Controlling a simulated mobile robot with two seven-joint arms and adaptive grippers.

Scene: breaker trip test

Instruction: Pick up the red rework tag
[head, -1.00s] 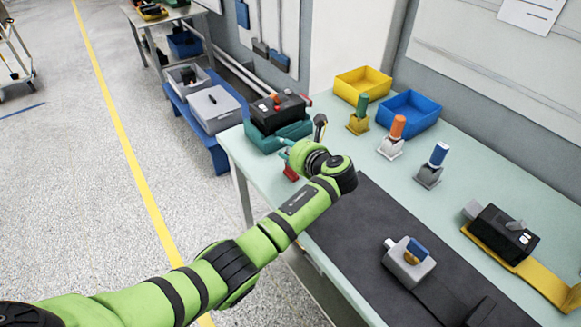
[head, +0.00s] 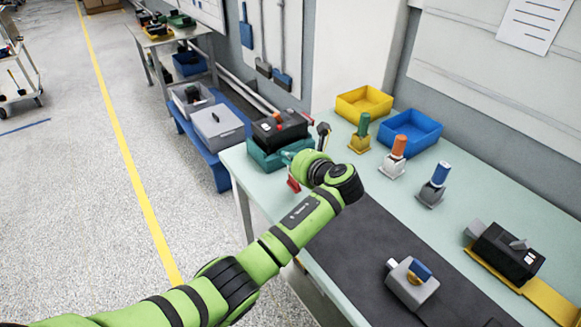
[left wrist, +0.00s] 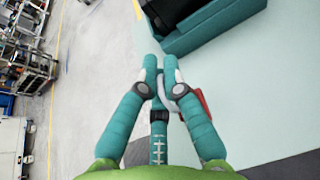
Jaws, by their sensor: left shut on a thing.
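The red rework tag (head: 293,184) shows just below my left gripper (head: 291,158), at the near left end of the bench. In the left wrist view the tag (left wrist: 206,102) is partly hidden behind the right-hand finger. A pale grey loop (left wrist: 181,90) shows beside it, between the fingers. My left gripper (left wrist: 159,62) is shut on the tag, with its teal fingertips close together. The exact contact is hidden by the fingers. My right gripper is in neither view.
A teal tray holding a black device (head: 280,128) stands close behind my left gripper. Yellow (head: 364,102) and blue (head: 410,130) bins and several stamp-like tools stand along the back. A grey block with a blue knob (head: 411,284) sits on the dark mat (head: 355,245).

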